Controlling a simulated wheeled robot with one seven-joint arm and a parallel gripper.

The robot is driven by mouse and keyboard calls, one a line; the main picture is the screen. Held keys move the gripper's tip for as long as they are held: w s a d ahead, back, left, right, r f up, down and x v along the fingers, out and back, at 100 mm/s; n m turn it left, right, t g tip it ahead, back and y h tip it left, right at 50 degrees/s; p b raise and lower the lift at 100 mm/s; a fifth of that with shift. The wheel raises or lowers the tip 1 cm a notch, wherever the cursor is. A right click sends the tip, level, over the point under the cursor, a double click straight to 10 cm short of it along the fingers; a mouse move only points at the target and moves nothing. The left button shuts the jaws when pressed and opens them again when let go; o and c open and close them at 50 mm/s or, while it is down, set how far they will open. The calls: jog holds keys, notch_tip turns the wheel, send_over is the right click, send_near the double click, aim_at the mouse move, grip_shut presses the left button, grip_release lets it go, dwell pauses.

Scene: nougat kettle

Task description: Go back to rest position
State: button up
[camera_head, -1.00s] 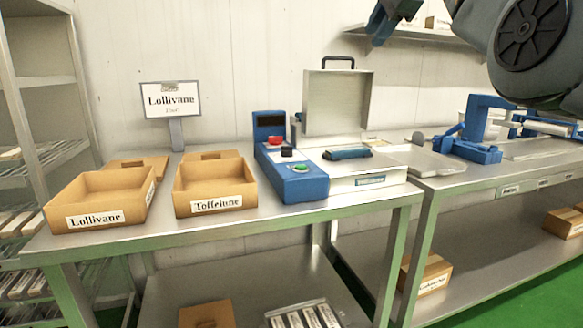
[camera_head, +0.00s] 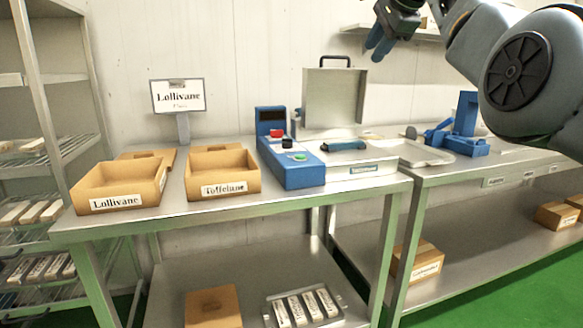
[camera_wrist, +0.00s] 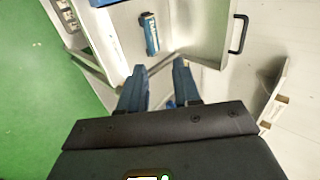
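My gripper (camera_head: 383,40) is raised at the top of the head view, above and behind the tables, with its blue fingers pointing down to the left. In the wrist view my gripper (camera_wrist: 158,80) shows two blue fingers with a clear gap between them. It is open and nothing is between the fingers. Below it in the wrist view are the opened metal case (camera_wrist: 208,30) and a blue-handled cylinder (camera_wrist: 150,32) on the machine. My grey arm links fill the upper right of the head view.
The left table carries a Lollivane box (camera_head: 118,203), a Toffelune box (camera_head: 222,190), a Lollivane sign (camera_head: 178,96), a blue control box (camera_head: 290,165) and the lidded machine (camera_head: 335,100). A blue stand (camera_head: 466,125) is on the right table. A shelf rack (camera_head: 45,140) stands left.

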jog(key=d+f+n+t+h+p, duration=0.1)
jog(key=d+f, duration=0.1)
jog(key=f, duration=1.4)
jog(key=d+f+n+h+p, duration=0.1)
jog(key=d+f, duration=0.1)
jog(key=f, duration=1.4)
jog(key=s+d+f+n+t+h+p, duration=0.15)
jog(key=s+f+n, duration=0.25)
jog(key=s+f, duration=1.75)
jog(key=s+a+f+n+t+p, duration=0.1)
jog(key=s+f+n+t+p, duration=0.2)
jog(key=s, duration=2.5)
jog(key=s+a+r+n, duration=0.2)
jog(key=s+r+n, duration=0.3)
jog(key=s+r, duration=1.4)
jog(key=s, duration=0.4)
jog(key=shift+a+r+y+p, duration=0.15)
jog(key=shift+r+y+p, duration=0.2)
